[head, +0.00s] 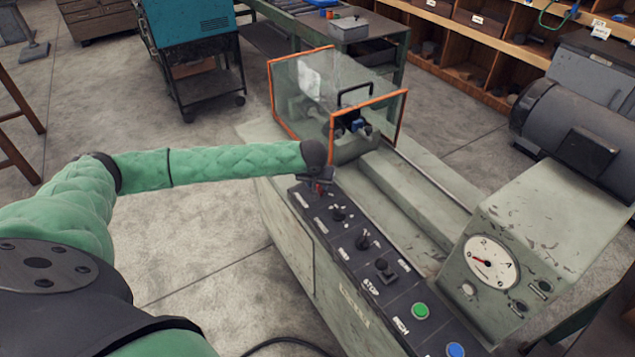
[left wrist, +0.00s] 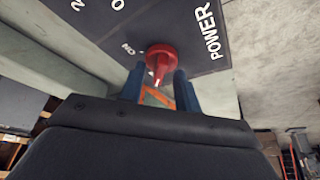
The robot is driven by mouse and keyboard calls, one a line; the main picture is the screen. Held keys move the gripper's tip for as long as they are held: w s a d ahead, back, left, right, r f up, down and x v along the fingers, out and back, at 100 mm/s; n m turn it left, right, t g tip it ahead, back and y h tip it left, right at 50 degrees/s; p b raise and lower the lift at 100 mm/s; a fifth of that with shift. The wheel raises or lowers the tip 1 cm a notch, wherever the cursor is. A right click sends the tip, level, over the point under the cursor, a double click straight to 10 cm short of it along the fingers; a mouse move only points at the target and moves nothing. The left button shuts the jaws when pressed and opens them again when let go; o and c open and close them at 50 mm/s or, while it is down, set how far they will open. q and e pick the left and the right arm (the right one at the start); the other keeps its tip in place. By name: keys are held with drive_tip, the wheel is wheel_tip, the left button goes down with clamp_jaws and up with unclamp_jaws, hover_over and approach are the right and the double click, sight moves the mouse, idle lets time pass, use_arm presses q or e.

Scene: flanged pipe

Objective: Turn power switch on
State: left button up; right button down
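The red power switch (left wrist: 161,58) is a rotary knob on the dark control panel (left wrist: 105,18), by the printed word POWER and a small ON mark. A white line shows on its handle. My left gripper (left wrist: 159,88) points at it, with one blue finger on each side of the handle. The fingers look apart, with gaps beside the handle; I cannot tell if either touches. In the head view my left gripper (head: 319,180) is at the far end of the panel and mostly covers the red switch (head: 321,188). My right gripper is not in view.
Black switches (head: 364,241), a green button (head: 420,310) and a blue button (head: 455,349) line the panel toward the front. A clear orange-edged guard (head: 368,112) stands just behind my left gripper. A gauge (head: 492,263) is at right. Open floor lies left of the machine.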

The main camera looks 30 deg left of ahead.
use_arm(q)
clamp_jaws()
